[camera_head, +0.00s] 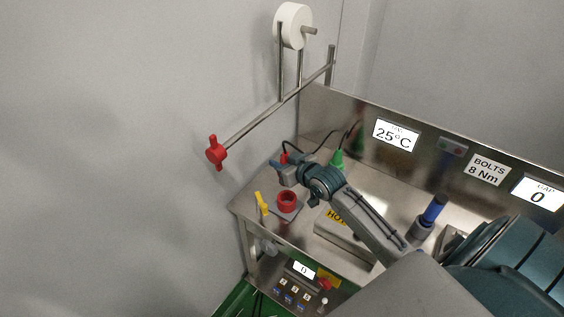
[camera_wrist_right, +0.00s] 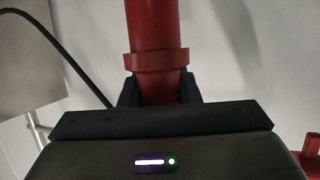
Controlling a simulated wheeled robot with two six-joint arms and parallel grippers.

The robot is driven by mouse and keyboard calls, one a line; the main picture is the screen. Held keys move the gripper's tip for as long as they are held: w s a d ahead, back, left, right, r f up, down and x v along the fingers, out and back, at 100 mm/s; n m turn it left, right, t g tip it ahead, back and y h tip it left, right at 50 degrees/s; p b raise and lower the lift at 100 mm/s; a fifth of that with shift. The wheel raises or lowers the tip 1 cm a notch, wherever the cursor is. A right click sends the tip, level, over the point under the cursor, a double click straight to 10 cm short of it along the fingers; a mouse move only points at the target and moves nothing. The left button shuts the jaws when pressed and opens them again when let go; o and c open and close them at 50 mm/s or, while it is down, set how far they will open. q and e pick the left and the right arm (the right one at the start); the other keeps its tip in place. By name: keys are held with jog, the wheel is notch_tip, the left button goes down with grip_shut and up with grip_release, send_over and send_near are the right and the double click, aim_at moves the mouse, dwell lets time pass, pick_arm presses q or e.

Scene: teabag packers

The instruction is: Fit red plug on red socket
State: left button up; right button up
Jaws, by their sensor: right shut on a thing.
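The red plug (camera_head: 284,157) is in my right gripper (camera_head: 279,164) in the camera_head view, mostly hidden behind the jaws. In the camera_wrist_right view the plug (camera_wrist_right: 154,35) is a red cylinder with a raised collar, and the black fingers of my right gripper (camera_wrist_right: 160,90) are shut on it just below the collar. The red socket (camera_head: 287,198) is a short, open red ring on a grey base on the steel table. The plug is above and behind the socket, apart from it. My left gripper is not in view.
A yellow piece (camera_head: 261,204) stands left of the socket. A green plug (camera_head: 338,159) stands behind my right arm, and a blue plug (camera_head: 433,209) stands farther right. A box marked HOT (camera_head: 340,231) lies beneath my right arm. A black cable (camera_wrist_right: 55,50) runs beside the gripper.

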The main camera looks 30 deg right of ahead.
jog(key=shift+s+r, duration=0.1)
jog(key=shift+s, duration=0.1)
jog(key=shift+s+d+r, duration=0.1)
jog(key=shift+s+r, duration=0.25)
jog(key=shift+s, duration=0.25)
jog(key=shift+w, duration=0.15)
jog(key=shift+w+f, duration=0.15)
jog(key=shift+f, duration=0.25)
jog(key=shift+f+b, duration=0.7)
jog(key=shift+f, duration=0.25)
jog(key=shift+f+b, duration=0.3)
jog(key=shift+f, duration=0.1)
jog(key=shift+f+b, duration=0.8)
jog(key=shift+f, duration=0.5)
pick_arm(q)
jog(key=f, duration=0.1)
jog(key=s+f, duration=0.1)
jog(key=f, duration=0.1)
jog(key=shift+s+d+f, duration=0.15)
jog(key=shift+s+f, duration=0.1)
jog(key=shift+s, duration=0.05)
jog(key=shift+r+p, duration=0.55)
